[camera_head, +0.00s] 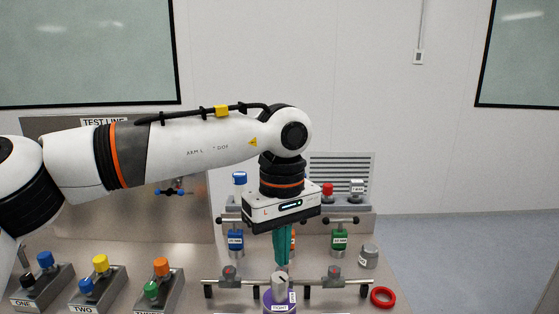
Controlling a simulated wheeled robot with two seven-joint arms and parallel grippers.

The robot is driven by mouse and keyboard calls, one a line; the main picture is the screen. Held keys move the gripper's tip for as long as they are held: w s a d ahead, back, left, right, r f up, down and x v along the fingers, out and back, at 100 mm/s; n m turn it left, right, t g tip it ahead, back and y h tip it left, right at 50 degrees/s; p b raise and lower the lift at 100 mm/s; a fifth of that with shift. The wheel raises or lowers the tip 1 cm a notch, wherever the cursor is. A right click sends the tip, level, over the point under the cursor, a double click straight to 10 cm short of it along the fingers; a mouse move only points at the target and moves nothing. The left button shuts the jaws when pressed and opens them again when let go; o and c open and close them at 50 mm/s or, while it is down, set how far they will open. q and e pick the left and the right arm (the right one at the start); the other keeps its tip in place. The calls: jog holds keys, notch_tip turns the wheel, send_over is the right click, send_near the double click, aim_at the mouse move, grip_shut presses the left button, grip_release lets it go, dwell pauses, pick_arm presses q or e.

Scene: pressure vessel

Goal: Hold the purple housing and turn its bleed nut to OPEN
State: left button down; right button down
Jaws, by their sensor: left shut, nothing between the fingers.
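The purple housing (268,302) stands at the bottom middle of the head view, cut off by the lower edge. It carries a white label on its front, and another label sits higher on its right side. On its top is a grey nut (280,284) with a dark pointer line. My left gripper (282,264) points straight down just above the nut, its teal fingers shut with nothing between them. I cannot tell whether the fingertips touch the nut. My right gripper is not in view.
A horizontal bar with grey clamps (331,278) runs behind the housing. Blue (236,241) and green (339,242) labelled units stand further back; an orange one is mostly hidden by the fingers. A red ring (382,297) lies at right. Blocks with coloured knobs (100,284) stand at left.

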aim_at(280, 282)
pick_arm(q)
jog(key=shift+s+f, duration=0.1)
jog(key=shift+f, duration=3.2)
jog(key=shift+w, duration=0.25)
jog(key=shift+d, duration=0.15)
jog(key=shift+w+d, duration=0.15)
jog(key=shift+d, duration=0.15)
jog(key=shift+w+d, duration=0.3)
jog(key=shift+d, duration=0.05)
jog(key=shift+w+d, duration=0.15)
jog(key=shift+d, duration=0.15)
